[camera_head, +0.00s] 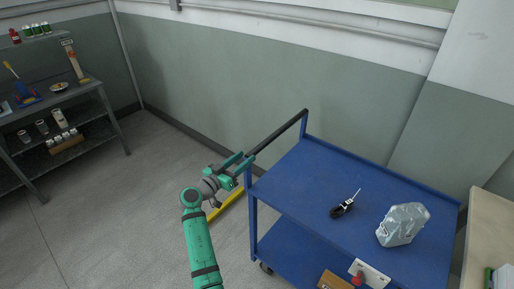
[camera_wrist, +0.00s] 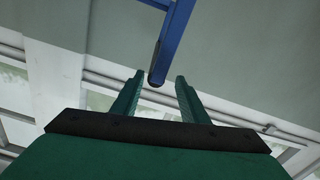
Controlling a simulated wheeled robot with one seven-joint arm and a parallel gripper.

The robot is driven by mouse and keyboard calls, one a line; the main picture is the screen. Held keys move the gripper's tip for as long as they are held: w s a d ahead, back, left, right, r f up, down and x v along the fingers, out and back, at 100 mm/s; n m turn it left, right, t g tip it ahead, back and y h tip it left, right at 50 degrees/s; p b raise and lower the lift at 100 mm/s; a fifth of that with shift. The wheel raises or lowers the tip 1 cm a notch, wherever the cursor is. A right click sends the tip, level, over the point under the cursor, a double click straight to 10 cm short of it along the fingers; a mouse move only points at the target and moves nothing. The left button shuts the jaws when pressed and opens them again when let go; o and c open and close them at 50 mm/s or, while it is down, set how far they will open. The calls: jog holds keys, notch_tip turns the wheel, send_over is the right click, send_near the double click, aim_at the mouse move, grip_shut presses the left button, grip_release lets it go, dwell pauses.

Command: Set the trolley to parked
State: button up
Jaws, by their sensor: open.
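The blue trolley (camera_head: 345,185) stands against the grey-green wall, with a black push handle (camera_head: 280,137) along its left end. My green gripper (camera_head: 238,165) is at the near left end of that handle, with its jaws open. In the wrist view my gripper (camera_wrist: 158,78) has its two fingers apart, and the rounded dark end of the handle (camera_wrist: 156,76) shows between or just beyond the fingertips. A blue trolley post (camera_wrist: 175,30) runs up from it. I cannot tell whether the fingers touch the handle.
On the trolley's top lie a black tool (camera_head: 343,209) and a silvery wrapped bundle (camera_head: 403,224). A yellow floor marking (camera_head: 228,205) lies by the trolley's left side. A grey shelf unit (camera_head: 62,100) stands at far left. A pale bench (camera_head: 490,230) is at right. Floor at left is clear.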

aim_at(258, 149)
jog(key=x, duration=0.6)
jog(key=shift+s+d, duration=0.1)
jog(key=shift+d, duration=0.4)
jog(key=shift+x, duration=0.8)
jog(key=shift+a, duration=0.1)
grip_shut()
